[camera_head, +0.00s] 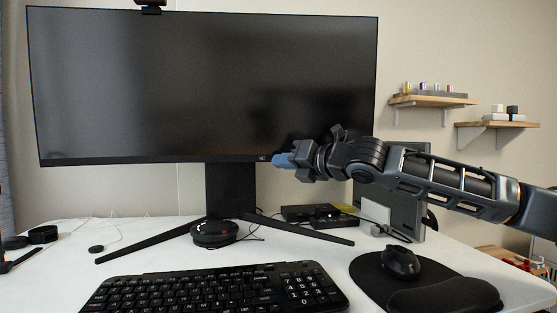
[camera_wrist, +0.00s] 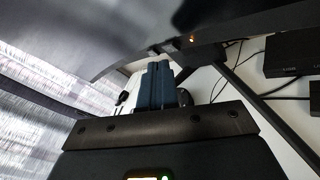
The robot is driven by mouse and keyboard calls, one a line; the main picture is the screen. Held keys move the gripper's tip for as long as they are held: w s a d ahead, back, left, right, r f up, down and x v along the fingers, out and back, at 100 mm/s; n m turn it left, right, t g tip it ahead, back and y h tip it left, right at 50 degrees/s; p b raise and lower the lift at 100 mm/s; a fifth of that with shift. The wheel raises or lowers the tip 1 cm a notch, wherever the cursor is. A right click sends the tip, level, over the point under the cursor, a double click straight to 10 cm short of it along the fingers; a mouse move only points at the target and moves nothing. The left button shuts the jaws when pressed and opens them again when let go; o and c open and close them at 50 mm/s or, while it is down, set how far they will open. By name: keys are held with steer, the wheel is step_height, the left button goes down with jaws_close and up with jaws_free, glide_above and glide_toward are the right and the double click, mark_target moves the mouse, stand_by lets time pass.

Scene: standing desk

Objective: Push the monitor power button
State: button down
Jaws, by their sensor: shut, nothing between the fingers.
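The wide monitor (camera_head: 205,85) stands on a black stand at the back of the desk, and its screen is dark. My gripper (camera_head: 277,160) is shut and empty, its blue fingertips at the monitor's lower edge, right of the stand. The head view does not show whether they touch it. In the wrist view my gripper's blue fingers (camera_wrist: 157,72) lie together, near the underside of the monitor (camera_wrist: 240,25). A small orange light (camera_wrist: 193,39) glows on that underside, with small dark bumps to its left. I cannot tell for certain which is the power button.
A keyboard (camera_head: 215,289) lies in front of the stand. A mouse (camera_head: 401,262) rests on a black pad at right. A round black device (camera_head: 214,233) sits at the stand's base. Black boxes (camera_head: 318,214) with cables lie behind, below my gripper.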

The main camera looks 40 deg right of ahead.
steer(key=shift+w, duration=0.1)
steer(key=shift+w+d, duration=0.2)
steer(key=shift+d, duration=0.1)
steer(key=shift+w+r, duration=0.1)
stand_by(0.7)
steer(key=shift+s+a, duration=0.35)
steer(key=shift+s, duration=0.1)
steer(key=shift+s+a+f+b, duration=0.15)
steer(key=shift+s+a+b, duration=0.25)
steer(key=shift+s+a, duration=0.65)
steer(key=shift+s+a+f+b, duration=0.15)
steer(key=shift+s+a+b, duration=0.25)
steer(key=shift+s+a, duration=0.65)
steer(key=shift+s, duration=0.1)
